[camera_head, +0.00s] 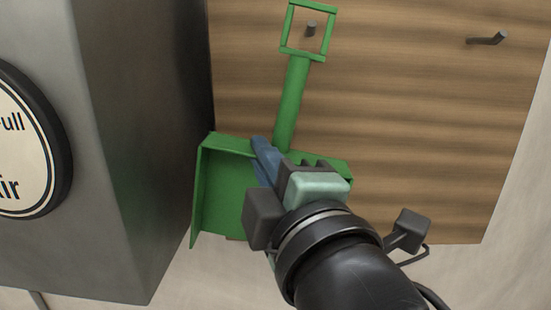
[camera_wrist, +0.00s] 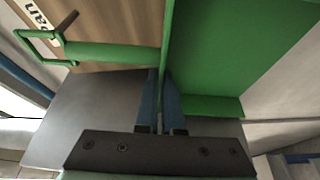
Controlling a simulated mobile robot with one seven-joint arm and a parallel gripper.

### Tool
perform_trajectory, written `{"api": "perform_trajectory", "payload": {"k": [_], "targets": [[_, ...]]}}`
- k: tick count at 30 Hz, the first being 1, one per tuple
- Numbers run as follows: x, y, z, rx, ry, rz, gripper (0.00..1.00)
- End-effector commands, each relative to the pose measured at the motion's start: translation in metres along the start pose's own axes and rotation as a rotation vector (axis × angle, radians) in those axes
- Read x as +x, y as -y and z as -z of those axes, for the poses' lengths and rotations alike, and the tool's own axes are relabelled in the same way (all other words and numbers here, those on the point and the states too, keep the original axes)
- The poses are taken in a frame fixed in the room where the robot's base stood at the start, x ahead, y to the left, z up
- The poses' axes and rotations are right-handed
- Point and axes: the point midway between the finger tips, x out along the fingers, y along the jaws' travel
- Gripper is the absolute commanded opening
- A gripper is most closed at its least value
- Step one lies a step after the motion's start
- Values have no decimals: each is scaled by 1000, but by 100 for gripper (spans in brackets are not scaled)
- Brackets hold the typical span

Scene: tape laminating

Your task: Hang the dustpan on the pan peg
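The green dustpan (camera_head: 222,190) stands with its handle up in front of a wooden board, its square loop at the top. In the head view, the pan peg (camera_head: 311,29) shows inside the loop's opening; I cannot tell whether it passes through. In the wrist view, the peg (camera_wrist: 67,22) shows beside the loop's end nearest the handle, and the dustpan (camera_wrist: 225,50) spreads to the right. My gripper (camera_head: 262,150) is shut on the pan's upright back wall near the handle base. The fingers (camera_wrist: 161,90) sit either side of that wall. My arm hides the pan's lower right part.
The wooden board (camera_head: 410,140) has a second, empty peg (camera_head: 488,40) at the upper right. A large grey cabinet (camera_head: 140,130) with a round sign (camera_head: 20,140) stands close on the left.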

Motion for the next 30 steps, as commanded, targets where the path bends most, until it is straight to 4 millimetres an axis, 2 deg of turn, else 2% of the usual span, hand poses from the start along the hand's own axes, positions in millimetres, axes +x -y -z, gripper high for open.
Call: {"api": "perform_trajectory", "payload": {"k": [19, 30], "targets": [[36, 2, -16, -2, 3, 0, 0], [46, 12, -22, -1, 1, -1, 0]]}}
